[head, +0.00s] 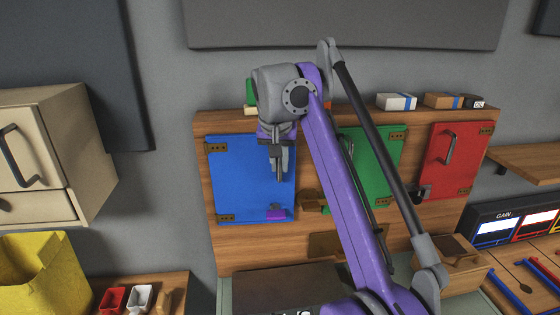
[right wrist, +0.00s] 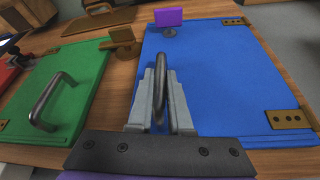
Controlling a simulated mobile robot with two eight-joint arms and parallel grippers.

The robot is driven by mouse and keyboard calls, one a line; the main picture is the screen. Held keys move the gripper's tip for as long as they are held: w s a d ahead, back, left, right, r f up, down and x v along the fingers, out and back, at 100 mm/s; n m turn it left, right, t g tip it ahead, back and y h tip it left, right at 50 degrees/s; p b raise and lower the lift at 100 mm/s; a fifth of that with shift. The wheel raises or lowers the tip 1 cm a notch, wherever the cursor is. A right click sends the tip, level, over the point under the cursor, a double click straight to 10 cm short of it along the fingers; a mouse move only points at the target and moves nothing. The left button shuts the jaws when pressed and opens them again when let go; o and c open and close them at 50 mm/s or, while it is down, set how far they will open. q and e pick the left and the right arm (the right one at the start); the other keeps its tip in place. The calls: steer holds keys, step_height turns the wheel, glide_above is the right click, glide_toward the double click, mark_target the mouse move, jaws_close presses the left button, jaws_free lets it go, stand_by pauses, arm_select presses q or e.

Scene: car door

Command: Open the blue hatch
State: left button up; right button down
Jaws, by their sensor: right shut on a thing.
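The blue hatch (head: 230,180) is a flat panel at the left of the wooden board. It looks shut or nearly so, with brass hinges on its left side. In the right wrist view, the hatch (right wrist: 225,80) fills the right half. My right gripper (head: 279,177) is at the right part of the hatch. In the right wrist view, its fingers (right wrist: 160,100) are shut on the dark bar handle (right wrist: 161,85). A purple tab (right wrist: 168,16) sits on the hatch, and a brass latch (right wrist: 122,42) is beside its edge. My left gripper is not in view.
A green hatch (head: 375,165) and a red hatch (head: 455,160) are on the same board, right of the blue one. A cream cabinet (head: 85,130) and a yellow bin (head: 40,265) stand at the left. Small boxes (head: 397,102) lie on top of the board.

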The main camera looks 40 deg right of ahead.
steer(key=s+a+m+g+h+p, duration=0.15)
steer(key=s+a+m, duration=0.3)
steer(key=a, duration=0.65)
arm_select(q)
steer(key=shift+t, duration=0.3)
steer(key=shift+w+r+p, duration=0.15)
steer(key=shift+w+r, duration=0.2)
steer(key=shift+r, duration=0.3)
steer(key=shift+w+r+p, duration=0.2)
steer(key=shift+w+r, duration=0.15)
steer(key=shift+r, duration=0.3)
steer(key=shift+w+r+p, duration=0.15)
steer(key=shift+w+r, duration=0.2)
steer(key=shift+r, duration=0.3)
arm_select(e)
steer(key=w+a+m+g, duration=0.1)
steer(key=w+a+m, duration=0.3)
steer(key=a, duration=0.9)
steer(key=shift+a+r+g, duration=0.1)
steer(key=shift+g, duration=0.15)
steer(key=c, duration=0.8)
jaws_free()
steer(key=shift+w, duration=0.1)
steer(key=shift+c, duration=0.2)
